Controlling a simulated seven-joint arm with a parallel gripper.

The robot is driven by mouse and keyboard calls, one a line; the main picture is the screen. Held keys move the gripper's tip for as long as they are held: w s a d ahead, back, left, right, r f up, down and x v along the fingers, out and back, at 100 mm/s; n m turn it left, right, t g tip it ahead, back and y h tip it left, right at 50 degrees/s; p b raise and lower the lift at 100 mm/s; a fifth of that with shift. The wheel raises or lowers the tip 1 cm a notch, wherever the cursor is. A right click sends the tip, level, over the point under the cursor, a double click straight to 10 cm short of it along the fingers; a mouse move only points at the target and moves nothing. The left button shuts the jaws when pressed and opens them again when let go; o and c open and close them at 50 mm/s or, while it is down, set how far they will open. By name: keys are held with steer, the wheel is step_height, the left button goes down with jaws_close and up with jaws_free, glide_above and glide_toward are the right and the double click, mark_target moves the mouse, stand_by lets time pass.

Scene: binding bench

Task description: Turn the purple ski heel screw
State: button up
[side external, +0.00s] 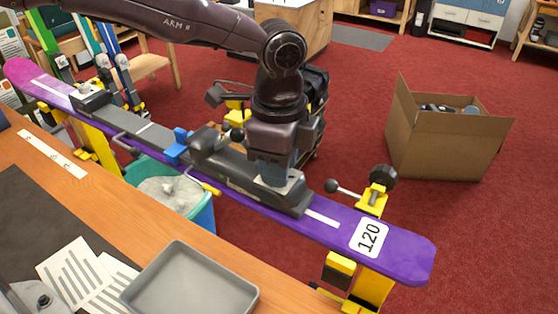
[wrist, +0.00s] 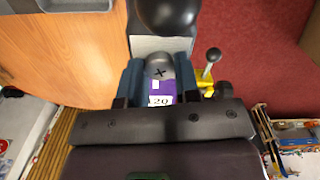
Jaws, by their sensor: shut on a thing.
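The purple ski (side external: 405,258) lies clamped along the bench edge, with a white 120 label near its right end. Its binding's grey heel piece (side external: 292,200) is under my gripper (side external: 272,172). In the wrist view my gripper (wrist: 160,72) has its two blue-grey fingers on either side of a rounded grey screw head (wrist: 159,66) with a dark cross slot. The fingers are closed on it. The side view hides the screw behind the fingers. A bit of purple ski (wrist: 167,88) shows below the screw in the wrist view.
Yellow clamps (side external: 375,196) with black knobs and a ball-ended lever hold the ski. A grey tray (side external: 190,285) and papers lie on the wooden bench. A teal bin (side external: 203,219) stands below the ski. An open cardboard box (side external: 440,140) stands on the red floor.

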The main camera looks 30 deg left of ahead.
steer(key=shift+r+n, duration=0.1)
steer(key=shift+n, duration=0.3)
steer(key=o, duration=0.9)
steer(key=shift+o, duration=0.2)
step_height(320, 180, up, 13)
stand_by(0.4)
